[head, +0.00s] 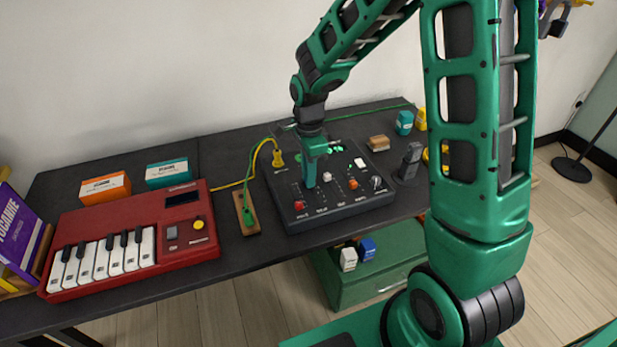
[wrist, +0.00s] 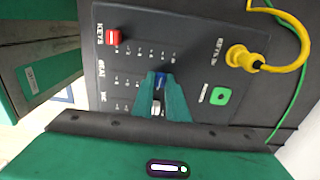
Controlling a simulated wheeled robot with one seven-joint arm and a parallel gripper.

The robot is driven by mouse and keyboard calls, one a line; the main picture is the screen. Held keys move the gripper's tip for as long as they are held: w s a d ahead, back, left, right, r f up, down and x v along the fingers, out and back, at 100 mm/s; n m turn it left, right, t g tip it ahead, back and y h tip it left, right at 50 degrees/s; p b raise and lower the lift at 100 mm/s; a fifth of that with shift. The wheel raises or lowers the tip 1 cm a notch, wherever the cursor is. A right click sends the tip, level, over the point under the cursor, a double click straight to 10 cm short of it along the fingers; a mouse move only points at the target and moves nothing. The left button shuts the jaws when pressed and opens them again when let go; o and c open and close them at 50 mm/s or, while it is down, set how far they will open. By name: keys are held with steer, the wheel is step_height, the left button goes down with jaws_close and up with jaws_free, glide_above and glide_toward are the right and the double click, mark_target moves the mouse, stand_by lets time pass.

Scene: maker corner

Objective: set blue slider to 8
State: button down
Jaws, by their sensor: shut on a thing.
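The mixer (head: 340,208) is a dark sloped box on the desk, with several coloured slider caps on its face. My gripper (head: 310,184) reaches down onto its left part. In the wrist view my gripper (wrist: 160,84) is shut on the blue slider cap (wrist: 159,78), which shows between the fingertips. The head view hides the blue cap behind the fingers. The red slider cap (wrist: 112,37) sits in the track beside it. A white cap (wrist: 155,108) is partly covered by the fingers. The scale numbers beside the blue track are too small to read.
A yellow plug (wrist: 240,58) with its cable stands in the mixer near the gripper. An orange cap (head: 353,184) and a knob (head: 376,182) lie to the right. A red keyboard (head: 130,262) stands left, and a green plug (head: 248,215) stands on a wooden strip between.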

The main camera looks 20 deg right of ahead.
steer(key=c, duration=1.7)
jaws_free()
step_height(320, 180, up, 11)
steer(key=shift+f, duration=0.1)
steer(key=s+d+r+n, duration=0.2)
steer(key=s+d+n, duration=0.2)
steer(key=s+d, duration=0.45)
steer(key=s+d+r+n, duration=0.3)
steer(key=s+d, duration=0.4)
steer(key=s, duration=0.3)
steer(key=s+n, duration=0.1)
steer(key=s, duration=0.2)
steer(key=s+d+f+n, duration=0.1)
steer(key=s+n, duration=0.1)
steer(key=s, duration=0.2)
steer(key=s+n, duration=0.1)
steer(key=s, duration=0.3)
steer(key=shift+d+f+n, duration=0.2)
steer(key=shift+d+n, duration=0.1)
steer(key=shift+d, duration=0.05)
